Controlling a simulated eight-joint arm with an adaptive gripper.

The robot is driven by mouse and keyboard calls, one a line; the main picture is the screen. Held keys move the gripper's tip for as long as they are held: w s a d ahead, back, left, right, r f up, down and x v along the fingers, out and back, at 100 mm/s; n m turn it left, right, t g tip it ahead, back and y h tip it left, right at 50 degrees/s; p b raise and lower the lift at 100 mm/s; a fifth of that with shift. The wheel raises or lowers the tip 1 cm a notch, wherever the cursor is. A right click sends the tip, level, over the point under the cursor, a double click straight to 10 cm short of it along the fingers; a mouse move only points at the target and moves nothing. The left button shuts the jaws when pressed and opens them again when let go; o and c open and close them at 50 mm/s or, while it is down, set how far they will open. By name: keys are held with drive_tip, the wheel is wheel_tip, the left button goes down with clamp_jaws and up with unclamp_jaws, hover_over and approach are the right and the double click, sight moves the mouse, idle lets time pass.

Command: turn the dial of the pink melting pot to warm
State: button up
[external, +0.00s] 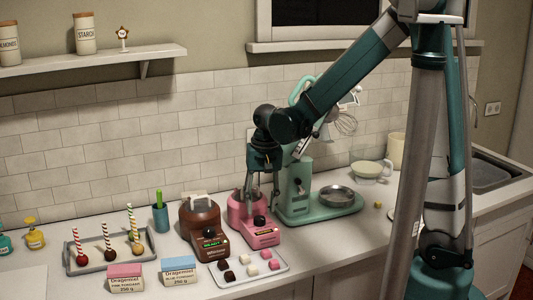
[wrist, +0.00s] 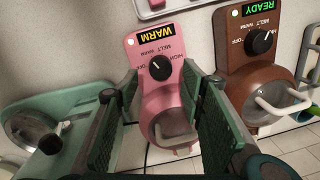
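The pink melting pot (external: 264,240) stands on the counter between the brown pot and the green mixer. In the wrist view the pink pot (wrist: 180,90) lies ahead between my fingers, and its lit display (wrist: 155,33) reads WARM. Its black dial (wrist: 160,68) sits below the display among printed labels including OFF, WARM, MELT and HIGH; its small pale pointer mark is hard to read exactly. My gripper (wrist: 160,82) is open and empty, with one finger on each side of the pot, apart from the dial. In the external view my gripper (external: 262,185) hangs over the pink pot.
The brown melting pot (wrist: 250,70), display READY, stands close beside the pink one. The green mixer (external: 297,190) with a steel bowl stands on the other side. A tray of sweets (external: 233,281) lies in front, and a cake-pop tray (external: 80,268) at left.

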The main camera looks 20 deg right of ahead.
sight(264, 217)
wheel_tip(264, 217, up, 7)
drive_tip(key=shift+d+r, duration=0.2)
drive_tip(key=shift+d, duration=0.05)
idle(0.6)
drive_tip(key=shift+s+d, duration=0.1)
drive_tip(key=shift+d, duration=0.05)
drive_tip(key=s+d+r+n+t+b, duration=0.1)
drive_tip(key=s+d+r+t+b, duration=0.1)
drive_tip(key=s+d, duration=0.6)
drive_tip(key=s+d+r+n+t+b, duration=0.2)
drive_tip(key=s+d+t, duration=0.3)
drive_tip(key=d, duration=1.1)
drive_tip(key=s, duration=0.2)
drive_tip(key=shift+s+r+h+b, duration=0.15)
drive_tip(key=shift+s+h+b, duration=0.2)
drive_tip(key=shift+h, duration=0.05)
